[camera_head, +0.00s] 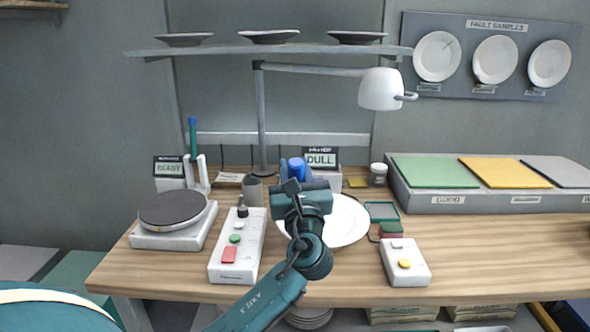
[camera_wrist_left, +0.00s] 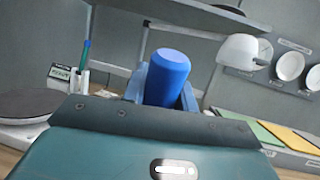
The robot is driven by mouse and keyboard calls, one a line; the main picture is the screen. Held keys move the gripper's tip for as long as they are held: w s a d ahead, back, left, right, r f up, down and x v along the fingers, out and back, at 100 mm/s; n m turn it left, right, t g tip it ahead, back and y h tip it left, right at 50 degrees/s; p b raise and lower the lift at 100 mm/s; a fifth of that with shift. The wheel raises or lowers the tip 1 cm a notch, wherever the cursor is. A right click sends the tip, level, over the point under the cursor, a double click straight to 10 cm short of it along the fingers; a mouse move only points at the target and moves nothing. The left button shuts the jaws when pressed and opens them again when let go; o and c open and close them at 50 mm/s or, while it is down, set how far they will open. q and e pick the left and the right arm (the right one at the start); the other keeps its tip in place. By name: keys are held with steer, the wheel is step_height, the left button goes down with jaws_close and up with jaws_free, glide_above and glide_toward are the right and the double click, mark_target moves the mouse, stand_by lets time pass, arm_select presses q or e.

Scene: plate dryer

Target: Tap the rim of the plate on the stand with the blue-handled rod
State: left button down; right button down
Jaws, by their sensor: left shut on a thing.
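My left gripper (camera_head: 297,170) comes up from the bottom centre and is shut on the blue handle (camera_head: 297,166) of the rod. In the left wrist view the blue handle (camera_wrist_left: 166,78) stands upright between the fingers (camera_wrist_left: 165,90). The rest of the rod is hidden. The white plate (camera_head: 349,224) lies at the middle of the bench, partly behind my left gripper and wrist. Its stand is mostly hidden, and any gap between rod and plate cannot be seen. My right gripper is not in view.
A control box with buttons (camera_head: 238,247) and a dark turntable (camera_head: 172,208) stand to the left. A small box with a yellow button (camera_head: 405,264) stands to the right. A lamp (camera_head: 380,90) hangs above. A "DULL" sign (camera_head: 321,160) stands behind.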

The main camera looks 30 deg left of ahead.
arm_select(q)
step_height(320, 180, up, 2)
steer(key=shift+p, duration=0.7)
steer(key=shift+r+p, duration=0.95)
steer(key=shift+p, duration=0.1)
steer(key=shift+r+p, duration=0.3)
steer(key=shift+f, duration=0.1)
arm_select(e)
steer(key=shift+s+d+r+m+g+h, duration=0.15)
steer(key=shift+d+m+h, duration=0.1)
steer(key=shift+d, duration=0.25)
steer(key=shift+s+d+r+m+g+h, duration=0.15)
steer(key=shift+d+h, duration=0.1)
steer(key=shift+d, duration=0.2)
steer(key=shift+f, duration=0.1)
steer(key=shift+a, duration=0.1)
